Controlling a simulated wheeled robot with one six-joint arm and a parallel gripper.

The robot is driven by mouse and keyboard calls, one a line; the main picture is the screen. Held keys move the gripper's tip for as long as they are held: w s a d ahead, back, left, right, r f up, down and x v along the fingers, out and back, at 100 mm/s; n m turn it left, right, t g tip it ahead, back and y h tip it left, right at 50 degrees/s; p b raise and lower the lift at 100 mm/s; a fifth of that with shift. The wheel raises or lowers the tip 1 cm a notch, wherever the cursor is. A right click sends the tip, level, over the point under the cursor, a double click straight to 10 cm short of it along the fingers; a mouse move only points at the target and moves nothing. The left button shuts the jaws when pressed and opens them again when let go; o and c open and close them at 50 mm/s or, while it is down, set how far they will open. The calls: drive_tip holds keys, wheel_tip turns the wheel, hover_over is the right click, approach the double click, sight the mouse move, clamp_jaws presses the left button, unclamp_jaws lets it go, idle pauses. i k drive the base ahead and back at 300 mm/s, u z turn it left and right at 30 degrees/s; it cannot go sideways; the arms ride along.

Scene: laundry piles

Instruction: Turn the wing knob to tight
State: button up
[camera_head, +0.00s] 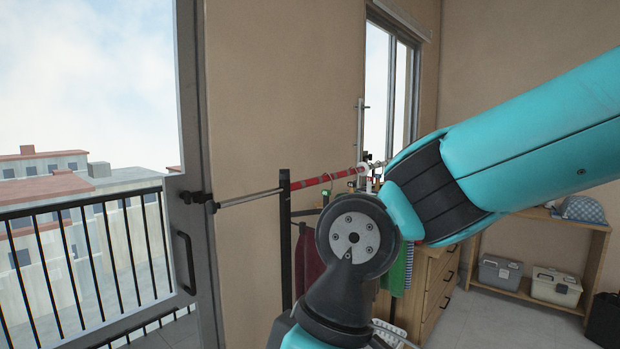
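A long rod runs from a black fitting (197,198) on the door frame, past a dark upright post (285,240), to the area behind my arm. Its near part is thin and metallic; its far part is red with dark bands (340,175). Small dark and white parts (368,160) show at the rod's far end, partly hidden by my arm. I cannot tell whether the wing knob is among them or how it is turned. My gripper is not in view; my teal arm crosses the middle and leaves the picture at the right edge.
Hanging clothes, a dark red one (308,262) and a green one (398,272), show around my arm. A wooden drawer unit (436,285) stands behind. A glass door with a handle (186,262) and railing is at left.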

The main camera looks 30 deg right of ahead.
sight(284, 173)
drive_tip(key=u, duration=0.1)
drive_tip(key=k, duration=0.45)
drive_tip(key=z, duration=1.3)
drive_tip(key=i, duration=1.35)
drive_tip(key=u, duration=0.75)
drive_tip(key=i, duration=0.65)
drive_tip(key=u, duration=0.65)
